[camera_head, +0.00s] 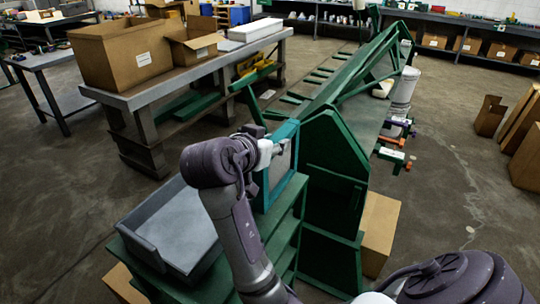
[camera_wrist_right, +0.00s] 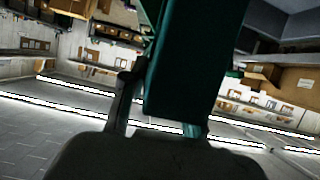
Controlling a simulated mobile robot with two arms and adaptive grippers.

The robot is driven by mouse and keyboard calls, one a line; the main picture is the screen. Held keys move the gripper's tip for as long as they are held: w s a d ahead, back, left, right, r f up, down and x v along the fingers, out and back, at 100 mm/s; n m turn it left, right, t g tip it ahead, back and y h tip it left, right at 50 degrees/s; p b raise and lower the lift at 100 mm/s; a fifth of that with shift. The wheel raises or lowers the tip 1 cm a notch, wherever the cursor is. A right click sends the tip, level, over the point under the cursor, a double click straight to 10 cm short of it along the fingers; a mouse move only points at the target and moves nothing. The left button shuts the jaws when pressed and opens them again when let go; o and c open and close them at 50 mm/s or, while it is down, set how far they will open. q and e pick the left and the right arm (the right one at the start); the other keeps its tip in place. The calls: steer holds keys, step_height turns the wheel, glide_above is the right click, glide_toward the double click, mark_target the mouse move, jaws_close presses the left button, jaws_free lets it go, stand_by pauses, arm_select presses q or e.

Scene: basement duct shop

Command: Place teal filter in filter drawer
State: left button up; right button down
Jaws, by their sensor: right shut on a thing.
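The teal filter (camera_head: 268,190), a flat panel with a teal frame and grey face, stands upright in the head view beside a dark green housing. My right gripper (camera_head: 276,148) is shut on its upper edge. In the right wrist view the teal filter (camera_wrist_right: 190,70) stands between the two fingers of the right gripper (camera_wrist_right: 160,122). A grey, shallow open tray (camera_head: 190,225), which looks like the filter drawer, sits empty on the green stand at lower left; my arm hides part of its right side. My left gripper is not in view.
The green housing (camera_head: 335,145) with open compartments stands right of the filter, with a long green frame (camera_head: 350,75) behind. A workbench (camera_head: 150,95) holds cardboard boxes (camera_head: 122,52) at back left. A cardboard box (camera_head: 380,225) stands low right of the housing. The floor at right is mostly clear.

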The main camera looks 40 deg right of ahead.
mark_target(277, 165)
steer(key=shift+w+a+f, duration=0.1)
steer(key=shift+a+f, duration=0.05)
steer(key=shift+f+p, duration=0.55)
steer(key=shift+f, duration=1.45)
steer(key=shift+f, duration=0.15)
steer(key=c, duration=0.9)
jaws_free()
steer(key=shift+o, duration=0.2)
steer(key=shift+r, duration=0.25)
